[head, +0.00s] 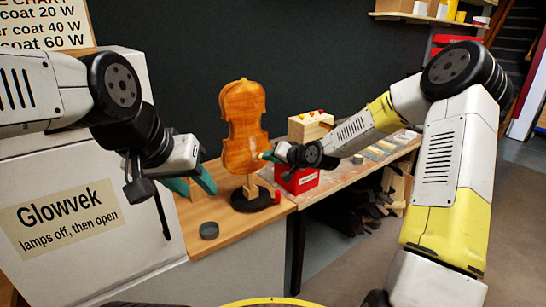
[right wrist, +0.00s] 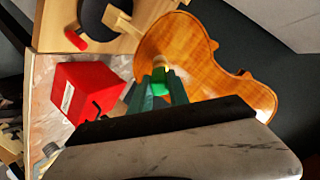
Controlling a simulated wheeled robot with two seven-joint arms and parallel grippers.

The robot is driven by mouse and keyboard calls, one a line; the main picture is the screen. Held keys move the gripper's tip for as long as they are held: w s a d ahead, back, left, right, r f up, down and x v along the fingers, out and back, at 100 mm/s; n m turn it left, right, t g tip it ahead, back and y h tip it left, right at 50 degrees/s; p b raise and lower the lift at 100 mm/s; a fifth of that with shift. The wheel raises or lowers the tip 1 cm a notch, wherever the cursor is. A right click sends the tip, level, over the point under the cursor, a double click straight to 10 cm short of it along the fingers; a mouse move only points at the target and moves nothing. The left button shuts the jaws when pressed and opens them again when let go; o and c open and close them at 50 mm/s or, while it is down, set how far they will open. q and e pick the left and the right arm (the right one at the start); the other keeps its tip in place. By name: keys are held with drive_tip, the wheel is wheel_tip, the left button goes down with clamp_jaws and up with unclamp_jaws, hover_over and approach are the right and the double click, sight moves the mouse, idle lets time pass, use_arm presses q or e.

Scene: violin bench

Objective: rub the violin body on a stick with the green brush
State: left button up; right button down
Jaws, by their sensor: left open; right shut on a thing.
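The orange-brown violin body (head: 243,125) stands upright on a wooden stick (head: 250,188) in a round black base (head: 257,203). It also fills the upper middle of the right wrist view (right wrist: 200,50). My right gripper (head: 271,156) is shut on the green brush (right wrist: 160,84), which is mostly hidden between the teal fingers. The brush's pale tip (right wrist: 159,65) is at the lower part of the body; I cannot tell whether it touches. My left gripper (head: 190,184) is open and empty, left of the stick and low over the bench.
A red box (head: 298,179) stands right of the base, close to my right gripper. A dark round tin (head: 209,231) sits at the bench front. A wooden box (head: 310,127) stands behind. A white Glowvek cabinet (head: 70,215) is at the left.

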drive_tip(key=shift+w+a, duration=0.25)
drive_tip(key=shift+w, duration=0.15)
drive_tip(key=shift+r, duration=0.1)
drive_tip(key=shift+w+a+r, duration=0.1)
drive_tip(key=shift+r, duration=2.1)
drive_tip(key=shift+w+a+r, duration=0.1)
drive_tip(key=shift+r, duration=2.1)
drive_tip(key=shift+s+d+f, duration=0.1)
drive_tip(key=shift+s+f, duration=0.05)
drive_tip(key=shift+f, duration=2.1)
drive_tip(key=shift+s+d+f, duration=0.1)
drive_tip(key=shift+f, duration=2.15)
drive_tip(key=s+d, duration=0.3)
drive_tip(key=s, duration=0.2)
drive_tip(key=shift+d+r, duration=0.2)
drive_tip(key=shift+d, duration=0.05)
